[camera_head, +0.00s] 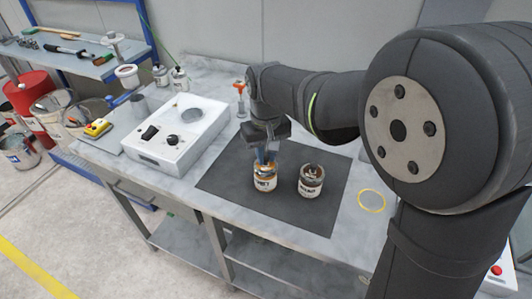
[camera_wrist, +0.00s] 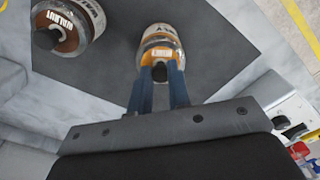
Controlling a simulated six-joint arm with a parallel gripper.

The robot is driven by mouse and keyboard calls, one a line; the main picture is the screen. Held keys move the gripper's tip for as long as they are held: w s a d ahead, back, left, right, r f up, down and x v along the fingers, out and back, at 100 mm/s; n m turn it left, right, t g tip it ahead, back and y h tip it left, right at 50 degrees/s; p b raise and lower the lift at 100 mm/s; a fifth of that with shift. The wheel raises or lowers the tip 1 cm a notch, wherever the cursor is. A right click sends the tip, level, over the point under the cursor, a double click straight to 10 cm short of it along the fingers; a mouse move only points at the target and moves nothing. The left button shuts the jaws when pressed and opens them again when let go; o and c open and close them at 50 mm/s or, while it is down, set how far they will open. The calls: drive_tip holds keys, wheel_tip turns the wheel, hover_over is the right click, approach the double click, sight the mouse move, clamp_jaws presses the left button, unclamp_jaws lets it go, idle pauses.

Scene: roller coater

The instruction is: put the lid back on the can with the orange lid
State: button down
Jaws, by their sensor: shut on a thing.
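A white-labelled can with an orange lid (camera_head: 265,181) stands upright on the dark mat (camera_head: 235,180). The same can (camera_wrist: 160,38) shows in the wrist view, straight ahead of the fingers. My gripper (camera_head: 264,158) points down over this can. In the wrist view its two blue fingers (camera_wrist: 158,78) are shut on the orange lid (camera_wrist: 161,56), with a dark knob-like part between the fingertips. The lid is at the can's top; I cannot tell whether it is fully seated. The fingers partly hide the lid.
A second labelled can (camera_head: 311,181) with a brown and dark top stands to the right on the mat, close by. A white machine box (camera_head: 178,135) is at the left, and a small orange-topped item (camera_head: 240,98) stands behind. A yellow ring (camera_head: 371,200) marks the table at right.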

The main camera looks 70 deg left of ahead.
drive_tip(key=c, duration=0.8)
unclamp_jaws()
drive_tip(key=shift+r, duration=3.55)
drive_tip(key=shift+c, duration=0.2)
clamp_jaws()
